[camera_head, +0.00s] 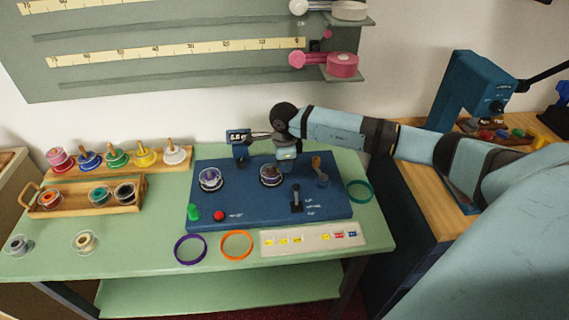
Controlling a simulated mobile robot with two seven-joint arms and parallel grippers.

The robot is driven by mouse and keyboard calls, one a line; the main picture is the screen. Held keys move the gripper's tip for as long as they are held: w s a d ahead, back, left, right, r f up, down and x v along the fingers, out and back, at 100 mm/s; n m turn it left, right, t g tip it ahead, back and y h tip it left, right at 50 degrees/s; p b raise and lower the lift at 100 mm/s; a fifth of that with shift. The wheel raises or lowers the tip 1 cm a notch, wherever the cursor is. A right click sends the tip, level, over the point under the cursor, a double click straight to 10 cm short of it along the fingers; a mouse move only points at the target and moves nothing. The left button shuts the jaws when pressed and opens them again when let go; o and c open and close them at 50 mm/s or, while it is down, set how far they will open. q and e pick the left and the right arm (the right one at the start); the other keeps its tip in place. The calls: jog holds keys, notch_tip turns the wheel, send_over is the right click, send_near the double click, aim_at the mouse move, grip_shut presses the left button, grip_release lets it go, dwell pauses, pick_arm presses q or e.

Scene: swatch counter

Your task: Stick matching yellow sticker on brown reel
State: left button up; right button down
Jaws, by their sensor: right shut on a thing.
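My right gripper (285,164) comes in from the right and points down over the blue machine (249,210). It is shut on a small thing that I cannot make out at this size. Just below and left of it, a dark brownish reel (270,176) sits on the machine. My left gripper is not in view.
A wooden tray (72,211) with several reels and a rack of coloured spools (116,158) stand at the left. Purple (178,258), orange (222,250) and teal (351,199) rings lie around the machine.

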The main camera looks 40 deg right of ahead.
jog(key=shift+f, duration=0.1)
jog(key=c, duration=1.1)
grip_release()
jog(key=shift+r+p, duration=1.9)
jog(key=shift+r, duration=1.7)
jog(key=shift+f, duration=0.1)
